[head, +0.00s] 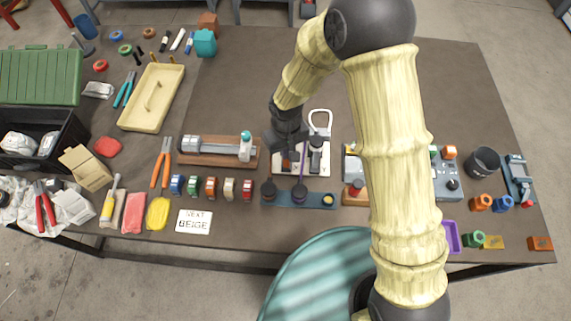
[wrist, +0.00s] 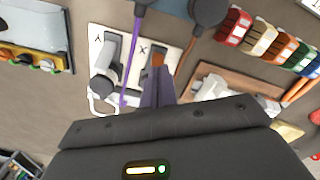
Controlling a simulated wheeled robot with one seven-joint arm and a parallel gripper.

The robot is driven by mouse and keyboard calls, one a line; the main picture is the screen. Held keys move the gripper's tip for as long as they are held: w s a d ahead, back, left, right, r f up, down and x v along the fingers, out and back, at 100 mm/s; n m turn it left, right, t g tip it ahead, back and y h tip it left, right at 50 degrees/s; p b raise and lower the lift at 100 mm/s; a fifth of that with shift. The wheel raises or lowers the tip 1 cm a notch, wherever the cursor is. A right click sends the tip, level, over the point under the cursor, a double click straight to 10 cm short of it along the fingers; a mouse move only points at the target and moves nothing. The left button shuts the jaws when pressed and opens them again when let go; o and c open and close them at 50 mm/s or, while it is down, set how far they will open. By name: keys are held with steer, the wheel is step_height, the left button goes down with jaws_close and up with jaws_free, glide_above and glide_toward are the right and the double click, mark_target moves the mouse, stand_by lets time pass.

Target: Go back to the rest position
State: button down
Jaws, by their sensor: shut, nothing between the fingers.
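My gripper (head: 290,150) hangs from my yellow-sleeved arm over the middle of the table, above a white plate (head: 318,181) with dark lever-like fittings. In the wrist view its fingers (wrist: 157,88) are together and empty, pointing at the plate near the mark X. An orange-brown part (wrist: 157,60) shows just beyond the fingertips; I cannot tell whether they touch it. A purple strip (wrist: 130,62) runs across the plate beside the fingers. My arm hides part of the table to the right of the plate.
A wooden stand with a grey cylinder (head: 215,148) is left of the gripper. A blue bar with dark knobs (head: 318,200) lies in front. A grey box (head: 447,180) and dark cup (head: 483,162) stand right. The table's back middle (head: 235,85) is clear.

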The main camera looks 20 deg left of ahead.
steer(key=shift+w, duration=0.1)
stand_by(0.3)
steer(key=w+d+r+m+t, duration=0.1)
steer(key=w+d+r+m, duration=0.1)
steer(key=d+r, duration=0.45)
steer(key=w+d+r+m, duration=0.15)
steer(key=d+r, duration=0.25)
steer(key=d, duration=0.5)
steer(key=s+d+r+m, duration=0.2)
steer(key=s+d+r, duration=0.1)
steer(key=d, duration=0.4)
steer(key=s+d+r+m+t, duration=0.1)
steer(key=s+d+r+m, duration=0.2)
steer(key=d, duration=0.4)
steer(key=shift+s+d+r+t, duration=0.25)
steer(key=shift+r+t, duration=0.05)
